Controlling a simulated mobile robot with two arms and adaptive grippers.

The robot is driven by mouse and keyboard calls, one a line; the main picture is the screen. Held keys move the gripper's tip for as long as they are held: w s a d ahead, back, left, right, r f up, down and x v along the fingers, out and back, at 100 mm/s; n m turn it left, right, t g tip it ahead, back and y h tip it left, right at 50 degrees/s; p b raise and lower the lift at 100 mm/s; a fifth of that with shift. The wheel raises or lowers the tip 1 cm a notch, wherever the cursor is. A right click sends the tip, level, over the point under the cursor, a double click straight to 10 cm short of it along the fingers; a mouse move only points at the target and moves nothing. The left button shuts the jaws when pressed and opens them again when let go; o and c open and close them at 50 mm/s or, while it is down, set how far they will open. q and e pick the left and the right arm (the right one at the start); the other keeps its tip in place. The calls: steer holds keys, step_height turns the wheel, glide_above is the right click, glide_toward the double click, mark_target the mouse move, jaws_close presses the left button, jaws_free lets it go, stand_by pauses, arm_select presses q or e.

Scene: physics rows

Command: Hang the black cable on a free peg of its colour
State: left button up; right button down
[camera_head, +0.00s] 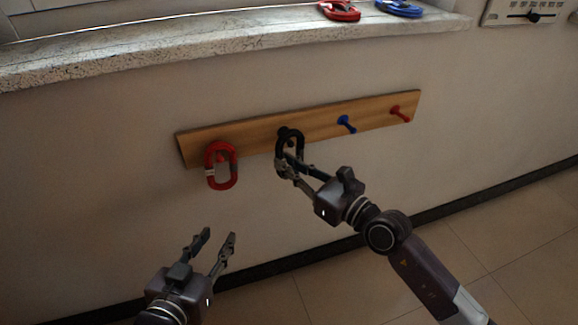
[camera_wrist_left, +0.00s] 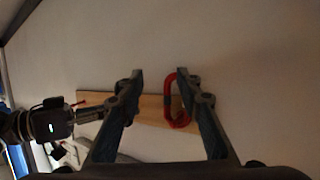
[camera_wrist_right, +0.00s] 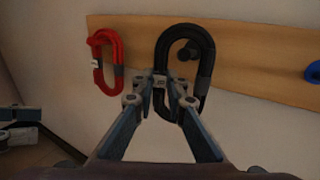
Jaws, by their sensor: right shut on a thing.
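The black cable (camera_head: 301,144) is a coiled oval loop in front of the wooden peg board. My right gripper (camera_head: 291,168) is shut on its lower part; in the right wrist view the fingertips (camera_wrist_right: 160,82) pinch the lower left side of the loop (camera_wrist_right: 207,66). The black peg (camera_wrist_right: 187,53) shows inside the loop's opening, below its top bend. I cannot tell whether the loop rests on the peg or is in front of it. My left gripper (camera_head: 217,236) is open and empty, low and left, away from the board.
The wooden board (camera_head: 249,132) also carries a red cable (camera_head: 234,168) hanging at its left end, a bare blue peg (camera_head: 347,124) and a bare red peg (camera_head: 401,114). Another red cable (camera_head: 339,10) and a blue cable (camera_head: 400,8) lie on the stone ledge (camera_head: 130,52) above.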

steer(key=shift+w+a+f+b, duration=0.2)
steer(key=shift+w+b, duration=0.2)
steer(key=shift+w, duration=0.15)
steer(key=shift+w+a+f+b, duration=0.15)
steer(key=shift+w+b, duration=0.2)
steer(key=shift+w, duration=0.15)
arm_select(q)
step_height(320, 180, up, 10)
steer(key=w+d+t+h, duration=0.1)
steer(key=t, duration=0.3)
steer(key=shift+w+d+f+t+h, duration=0.25)
steer(key=shift+w+d+t+h, duration=0.05)
steer(key=shift+w+d+t, duration=0.1)
arm_select(e)
steer(key=shift+w+f, duration=0.2)
arm_select(q)
steer(key=shift+f, duration=0.1)
arm_select(e)
steer(key=c, duration=1.8)
jaws_free()
steer(key=shift+c, duration=0.2)
